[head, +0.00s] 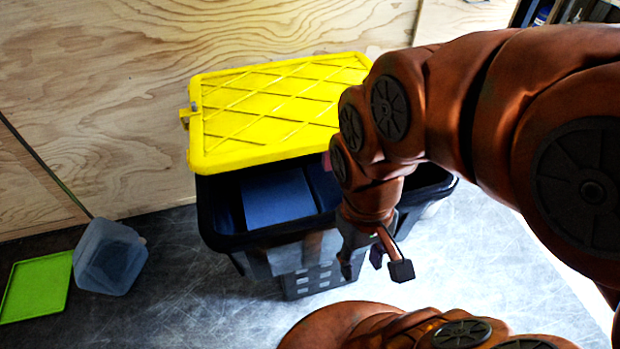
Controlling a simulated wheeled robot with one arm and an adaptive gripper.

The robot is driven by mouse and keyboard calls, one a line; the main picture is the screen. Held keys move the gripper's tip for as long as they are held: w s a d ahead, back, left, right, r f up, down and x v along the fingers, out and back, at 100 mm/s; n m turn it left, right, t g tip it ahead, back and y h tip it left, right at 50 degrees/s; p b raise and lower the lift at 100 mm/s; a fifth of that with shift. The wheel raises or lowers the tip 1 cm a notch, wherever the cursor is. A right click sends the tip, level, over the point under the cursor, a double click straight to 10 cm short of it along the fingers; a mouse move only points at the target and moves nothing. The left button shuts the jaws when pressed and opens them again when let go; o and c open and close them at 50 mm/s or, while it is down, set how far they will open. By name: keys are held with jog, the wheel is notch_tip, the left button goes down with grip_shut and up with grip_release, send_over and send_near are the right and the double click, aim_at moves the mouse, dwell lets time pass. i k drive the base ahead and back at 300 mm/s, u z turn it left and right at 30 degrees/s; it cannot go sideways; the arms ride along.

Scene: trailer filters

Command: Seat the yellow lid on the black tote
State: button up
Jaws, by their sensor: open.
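The yellow lid (275,105) lies over the back part of the black tote (283,256) in the head view. It is shifted toward the plywood wall, so the front of the tote's opening is uncovered. Blue items (277,197) show inside the tote. My gripper (379,268) is open and empty, pointing down in front of the tote's front right side. It is apart from the lid. My arm hides the lid's right end and part of the tote's right side.
A translucent container (108,258) lies tipped on the floor at the left, beside a flat green lid (36,286). The plywood wall (110,90) stands close behind the tote. The metal floor (190,310) in front of the tote's left side is clear.

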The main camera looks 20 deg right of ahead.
aim_at(256, 114)
jog(key=u, duration=1.95)
jog(key=i, duration=2.45)
jog(key=z, duration=1.6)
